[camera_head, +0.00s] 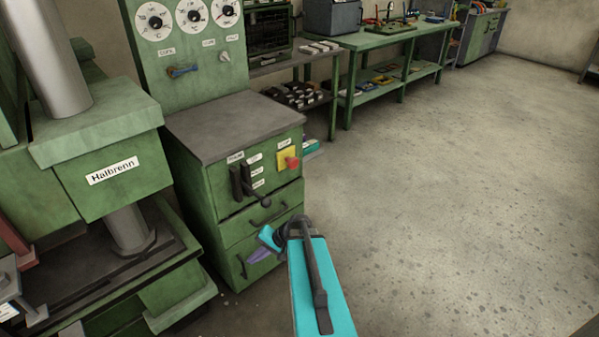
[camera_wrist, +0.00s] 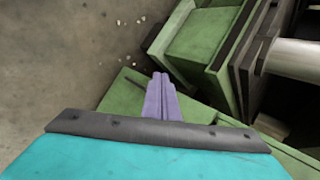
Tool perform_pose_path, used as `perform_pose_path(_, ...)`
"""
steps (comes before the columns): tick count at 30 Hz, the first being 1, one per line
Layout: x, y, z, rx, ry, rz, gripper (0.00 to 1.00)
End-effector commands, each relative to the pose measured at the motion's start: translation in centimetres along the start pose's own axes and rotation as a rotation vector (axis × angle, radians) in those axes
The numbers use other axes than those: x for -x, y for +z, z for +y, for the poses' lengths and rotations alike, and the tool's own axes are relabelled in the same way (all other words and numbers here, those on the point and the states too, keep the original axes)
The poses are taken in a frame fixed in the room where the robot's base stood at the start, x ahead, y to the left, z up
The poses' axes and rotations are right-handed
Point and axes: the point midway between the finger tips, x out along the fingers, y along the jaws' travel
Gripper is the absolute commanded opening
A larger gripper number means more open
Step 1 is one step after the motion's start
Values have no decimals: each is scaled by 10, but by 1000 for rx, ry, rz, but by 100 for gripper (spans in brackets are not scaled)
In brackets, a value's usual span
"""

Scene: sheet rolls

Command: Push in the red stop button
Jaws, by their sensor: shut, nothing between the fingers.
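The red stop button (camera_head: 292,162) sits on a yellow plate on the upper front of the green control cabinet (camera_head: 219,207), in the head view. My gripper (camera_head: 257,256) is below it and a little to the left, in front of the cabinet's lower drawers. Its purple fingers are shut and empty. In the wrist view the shut fingers (camera_wrist: 160,98) show over green surfaces and the floor. The button is not in the wrist view.
Black levers (camera_head: 240,184) stand left of the button, and a drawer handle (camera_head: 268,213) is below it. The green press (camera_head: 110,150) stands at the left. Green workbenches (camera_head: 375,38) line the back. The floor (camera_head: 450,180) at the right is clear.

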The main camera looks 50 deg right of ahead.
Motion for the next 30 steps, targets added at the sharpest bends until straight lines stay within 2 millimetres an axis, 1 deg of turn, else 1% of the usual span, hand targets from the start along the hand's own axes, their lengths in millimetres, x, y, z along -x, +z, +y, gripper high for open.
perform_pose_path(1, 13, -19, 0, -25, -34, 38, 0)
perform_pose_path(5, 51, -60, -6, -83, -126, 126, 0)
perform_pose_path(6, 64, -72, -7, -101, -154, 153, 0)
perform_pose_path(8, 84, -90, -8, -125, -195, 195, 0)
perform_pose_path(11, 120, -118, -8, -163, -264, 265, 0)
perform_pose_path(14, 160, -144, -6, -197, -332, 337, 0)
perform_pose_path(15, 176, -153, -4, -211, -359, 365, 0)
perform_pose_path(17, 201, -167, -2, -229, -399, 408, 0)
perform_pose_path(18, 218, -175, 0, -240, -425, 435, 0)
perform_pose_path(21, 256, -192, 5, -263, -482, 498, 0)
perform_pose_path(24, 288, -203, 10, -279, -527, 547, 0)
perform_pose_path(27, 308, -209, 13, -288, -555, 577, 0)
perform_pose_path(30, 318, -212, 14, -293, -569, 592, 0)
